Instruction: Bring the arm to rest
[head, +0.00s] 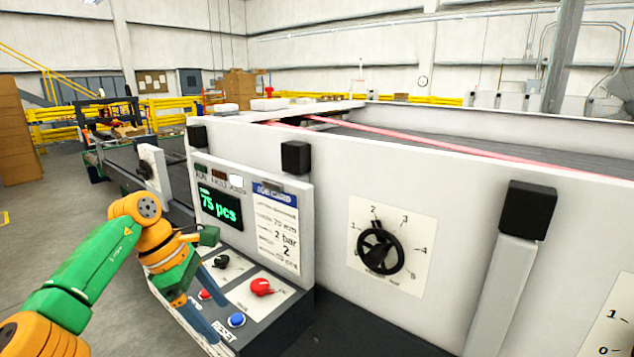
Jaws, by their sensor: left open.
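My left arm (90,260), green and orange, comes in from the left. My left gripper (226,318) is open, with its two blue-grey fingers apart in front of the control panel (270,335). My right gripper is not in view.
The panel carries a red knob (262,287), a black knob (221,261) and a blue button (236,320). Above it are a display (220,209) reading "75 pcs" and a job card (277,228). A black handwheel (380,248) points near 2. Open floor lies at left.

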